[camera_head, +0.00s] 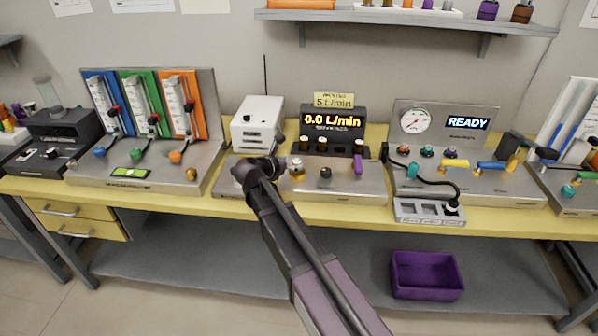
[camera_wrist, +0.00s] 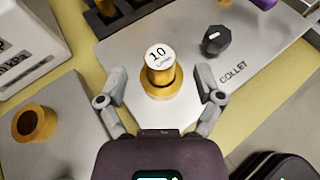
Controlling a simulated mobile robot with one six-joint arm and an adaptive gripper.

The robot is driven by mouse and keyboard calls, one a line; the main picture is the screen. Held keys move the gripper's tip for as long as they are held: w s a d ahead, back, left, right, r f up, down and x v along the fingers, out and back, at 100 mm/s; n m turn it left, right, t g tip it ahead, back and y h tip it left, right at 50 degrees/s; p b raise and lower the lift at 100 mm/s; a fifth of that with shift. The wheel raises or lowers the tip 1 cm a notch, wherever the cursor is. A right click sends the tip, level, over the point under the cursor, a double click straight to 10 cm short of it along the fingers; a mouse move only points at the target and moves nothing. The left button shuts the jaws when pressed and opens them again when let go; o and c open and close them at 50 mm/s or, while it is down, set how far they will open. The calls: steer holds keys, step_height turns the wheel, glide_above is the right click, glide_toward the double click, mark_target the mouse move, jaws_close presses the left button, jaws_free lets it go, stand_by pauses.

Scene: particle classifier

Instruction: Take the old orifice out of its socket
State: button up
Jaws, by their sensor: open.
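The old orifice (camera_wrist: 160,66) is a brass cylinder with a white top marked 10. It stands upright in its brass ring socket (camera_wrist: 160,91) on a grey plate, and in the head view the orifice (camera_head: 297,163) shows just right of my gripper. My gripper (camera_wrist: 161,77) is open, with one finger on each side of the orifice. Gaps show between the fingers and the brass, and nothing is held. In the head view my arm hides part of the bench around my gripper (camera_head: 272,164).
A black knob (camera_wrist: 216,39) stands by the COLLET label, right of the socket. A white box (camera_head: 258,123) and a display reading 0.0 L/min (camera_head: 333,121) stand behind. Several brass pieces (camera_head: 321,143) sit below the display. An empty brass ring (camera_wrist: 34,122) is at left.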

steer(key=shift+b+x, duration=0.35)
steer(key=shift+x, duration=1.15)
jaws_close()
